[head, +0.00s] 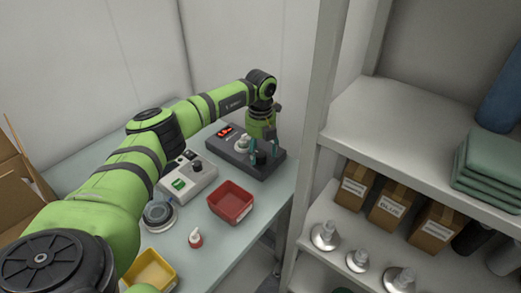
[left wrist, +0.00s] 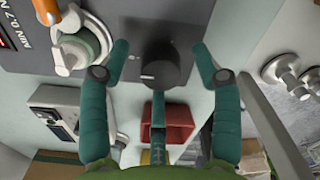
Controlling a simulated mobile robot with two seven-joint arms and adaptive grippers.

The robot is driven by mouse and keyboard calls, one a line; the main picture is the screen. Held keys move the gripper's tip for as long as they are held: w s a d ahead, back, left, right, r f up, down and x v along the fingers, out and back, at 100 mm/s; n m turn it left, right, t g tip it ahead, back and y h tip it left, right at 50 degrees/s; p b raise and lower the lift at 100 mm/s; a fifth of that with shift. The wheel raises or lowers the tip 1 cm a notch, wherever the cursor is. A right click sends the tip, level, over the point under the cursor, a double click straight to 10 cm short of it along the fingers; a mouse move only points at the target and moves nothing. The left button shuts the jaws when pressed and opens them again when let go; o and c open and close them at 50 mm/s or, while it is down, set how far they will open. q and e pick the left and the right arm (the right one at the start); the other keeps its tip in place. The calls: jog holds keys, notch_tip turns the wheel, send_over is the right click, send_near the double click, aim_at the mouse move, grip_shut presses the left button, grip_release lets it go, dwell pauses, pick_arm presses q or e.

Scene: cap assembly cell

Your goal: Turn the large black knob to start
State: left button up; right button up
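The large black knob (head: 261,158) sits on the right part of a dark grey control box (head: 240,163). In the left wrist view the knob (left wrist: 158,64) is in the middle, on the box's dark face (left wrist: 100,15). My left gripper (head: 264,148) is over this box, pointing down. In the left wrist view my left gripper (left wrist: 160,47) is open, one teal fingertip on each side of the knob. A gap shows between each fingertip and the knob. The fingers' height against the knob is hard to tell. My right gripper is in neither view.
A white fitting with an orange part (left wrist: 75,45) stands on the box close to one finger. A light grey device (head: 188,178), red bin (head: 231,201), yellow bin (head: 150,270) and small red-and-white bottle (head: 196,238) share the table. A shelf post (head: 312,140) rises at right.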

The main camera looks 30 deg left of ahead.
aim_at(260, 152)
pick_arm(q)
notch_tip(260, 152, up, 12)
dwell(0.6)
dwell(0.4)
